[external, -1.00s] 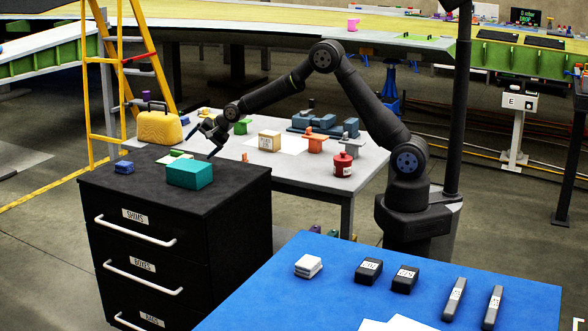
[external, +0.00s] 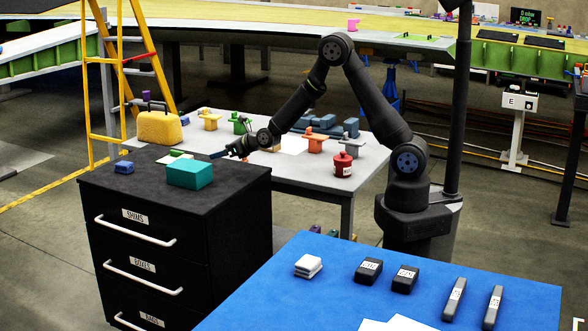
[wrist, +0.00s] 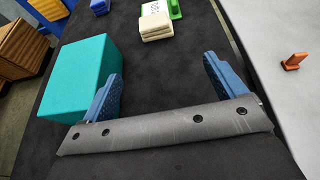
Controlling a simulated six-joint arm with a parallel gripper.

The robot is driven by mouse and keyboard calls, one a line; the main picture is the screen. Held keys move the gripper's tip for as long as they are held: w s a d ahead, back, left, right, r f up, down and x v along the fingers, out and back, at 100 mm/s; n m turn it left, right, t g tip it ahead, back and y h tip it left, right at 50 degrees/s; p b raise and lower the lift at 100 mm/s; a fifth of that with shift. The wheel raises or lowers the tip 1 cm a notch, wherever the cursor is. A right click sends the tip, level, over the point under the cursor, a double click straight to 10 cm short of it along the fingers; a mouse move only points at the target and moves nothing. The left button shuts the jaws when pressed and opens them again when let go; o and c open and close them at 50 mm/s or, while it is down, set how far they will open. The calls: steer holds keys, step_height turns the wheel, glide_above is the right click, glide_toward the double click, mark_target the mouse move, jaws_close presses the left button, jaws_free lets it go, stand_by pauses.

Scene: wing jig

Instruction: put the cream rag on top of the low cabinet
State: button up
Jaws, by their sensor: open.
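The low cabinet (external: 225,192) is black, with labelled drawers. A folded cream stack (wrist: 156,26), which looks like the cream rag, lies on its top at the upper middle of the wrist view, beside a green piece and a white label. In the external view it is mostly hidden behind the teal box. My gripper (external: 215,155) is low over the cabinet top, right of the teal box. In the wrist view my gripper (wrist: 162,85) is open, with bare black top between its fingers. The cream stack is beyond the fingertips, apart from them.
The teal box (wrist: 78,78) stands close beside the left finger. A blue block (external: 124,167) is on the cabinet's left. The grey table (external: 310,180) beside it holds several parts. A white folded stack (external: 308,266) lies on the blue table (external: 300,300).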

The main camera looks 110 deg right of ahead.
glide_toward(189, 157)
steer(key=w+d+f, duration=0.2)
steer(key=f, duration=0.1)
steer(key=shift+d, duration=0.3)
steer(key=shift+w+a+r+x, duration=0.1)
steer(key=shift+x, duration=0.9)
steer(key=shift+w+a+r+x, duration=0.1)
steer(key=shift+w+x, duration=0.05)
steer(key=shift+x, duration=0.8)
steer(key=shift+w+a+x, duration=0.1)
steer(key=shift+x, duration=0.9)
